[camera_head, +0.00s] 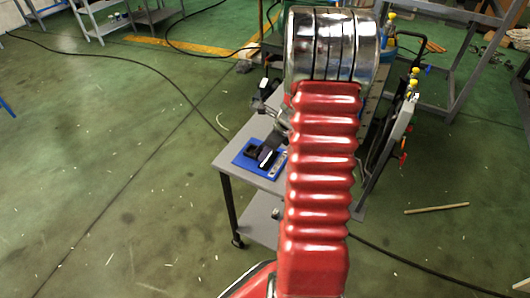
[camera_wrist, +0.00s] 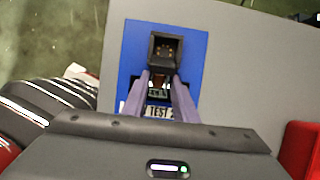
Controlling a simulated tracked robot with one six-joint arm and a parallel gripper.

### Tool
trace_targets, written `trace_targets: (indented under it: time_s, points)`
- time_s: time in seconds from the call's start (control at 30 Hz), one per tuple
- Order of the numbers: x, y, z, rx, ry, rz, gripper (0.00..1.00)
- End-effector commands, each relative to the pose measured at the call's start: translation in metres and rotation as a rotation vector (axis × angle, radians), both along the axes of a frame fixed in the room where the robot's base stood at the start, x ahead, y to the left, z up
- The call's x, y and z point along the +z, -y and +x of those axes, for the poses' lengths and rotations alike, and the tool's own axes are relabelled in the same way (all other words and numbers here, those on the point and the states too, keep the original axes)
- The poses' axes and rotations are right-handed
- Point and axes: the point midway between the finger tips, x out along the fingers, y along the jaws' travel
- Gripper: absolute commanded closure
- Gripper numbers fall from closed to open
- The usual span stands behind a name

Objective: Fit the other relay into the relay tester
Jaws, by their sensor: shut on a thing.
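The relay tester is a blue plate (camera_wrist: 190,42) on a grey cart top, and it also shows in the head view (camera_head: 240,159). A black open-topped socket box (camera_wrist: 166,47) with small metallic contacts inside stands on it. My gripper (camera_wrist: 160,80) is over the plate, just on the near side of this box. Its two pale purple fingers are shut on a small dark relay (camera_wrist: 159,88), mostly hidden between them. I cannot tell whether the relay touches a socket. A white label reading "TEST 2" (camera_wrist: 158,112) is partly covered by the fingers.
The grey cart top (camera_head: 232,148) has bare room around the plate. A red object (camera_wrist: 302,148) lies at the wrist view's right edge. A rack with yellow-topped fittings (camera_head: 407,98) stands to the right in the head view. Dark cables cross the green floor.

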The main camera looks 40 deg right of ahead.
Motion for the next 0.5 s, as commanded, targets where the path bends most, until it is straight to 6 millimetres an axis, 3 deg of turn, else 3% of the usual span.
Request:
trace_targets:
  time_s: [0.27, 0.5]
  points:
    - [0.02, 0.001, 0.001, 0.001, 0.003, -0.003, 1.0]
    - [0.062, 0.001, 0.001, 0.0, 0.003, -0.004, 1.0]
